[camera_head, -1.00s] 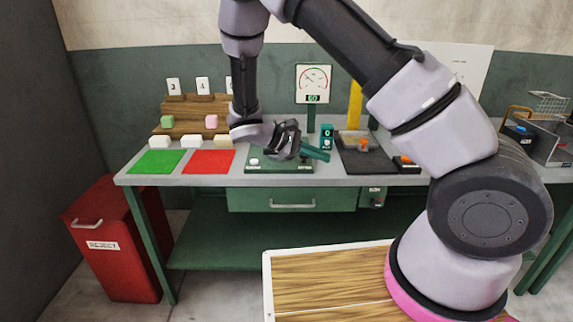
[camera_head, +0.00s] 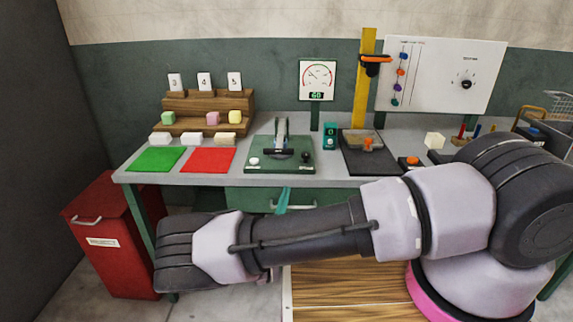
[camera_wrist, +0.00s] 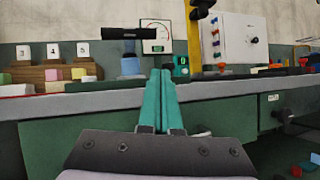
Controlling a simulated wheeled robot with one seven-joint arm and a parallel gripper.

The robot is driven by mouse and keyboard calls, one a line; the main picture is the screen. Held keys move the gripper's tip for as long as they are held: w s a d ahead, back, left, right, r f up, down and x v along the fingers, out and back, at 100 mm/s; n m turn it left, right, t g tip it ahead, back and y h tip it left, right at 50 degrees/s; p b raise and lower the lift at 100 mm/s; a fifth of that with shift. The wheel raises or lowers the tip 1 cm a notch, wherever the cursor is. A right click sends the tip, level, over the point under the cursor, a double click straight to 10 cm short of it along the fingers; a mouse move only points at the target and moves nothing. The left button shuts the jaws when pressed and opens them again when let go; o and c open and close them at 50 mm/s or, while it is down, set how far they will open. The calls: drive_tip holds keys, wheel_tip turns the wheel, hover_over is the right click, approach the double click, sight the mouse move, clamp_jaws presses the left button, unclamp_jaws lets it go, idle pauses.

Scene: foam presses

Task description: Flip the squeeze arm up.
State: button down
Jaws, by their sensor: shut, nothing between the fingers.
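The squeeze press has a green base (camera_head: 263,162) on the table. Its grey squeeze arm (camera_head: 281,130) carries a black crossbar (camera_head: 279,151). In the wrist view the crossbar (camera_wrist: 133,33) is raised above the base, over a blue-grey post (camera_wrist: 131,66); the arm's exact tilt is hard to tell. My gripper's teal fingers (camera_head: 285,195) are in front of the table edge, below the press and apart from it. In the wrist view my gripper (camera_wrist: 161,73) is shut and empty, its fingers pointing forward, slightly right of the post.
A green mat (camera_head: 155,160) and red mat (camera_head: 208,161) lie left of the press. A gauge (camera_head: 317,80) stands behind it. A dark tray (camera_head: 366,158) and yellow column (camera_head: 365,85) are right. The table's front edge and a drawer (camera_head: 325,200) are close to my fingers.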

drive_tip(key=f+n+y, duration=0.1)
drive_tip(key=y, duration=0.1)
drive_tip(key=a+f+n+t+y, duration=0.1)
drive_tip(key=n+y, duration=0.1)
drive_tip(key=s+a+f+n+t+y, duration=0.1)
drive_tip(key=n+y, duration=0.1)
drive_tip(key=y, duration=0.1)
drive_tip(key=shift+f, duration=0.1)
drive_tip(key=shift+w, duration=0.1)
drive_tip(key=x, duration=0.9)
drive_tip(key=shift+w+d, duration=0.1)
drive_tip(key=shift+d, duration=0.05)
drive_tip(key=r, duration=0.2)
drive_tip(key=w+r, duration=0.1)
drive_tip(key=r, duration=0.1)
drive_tip(key=shift+w+r, duration=0.2)
drive_tip(key=shift+r, duration=0.1)
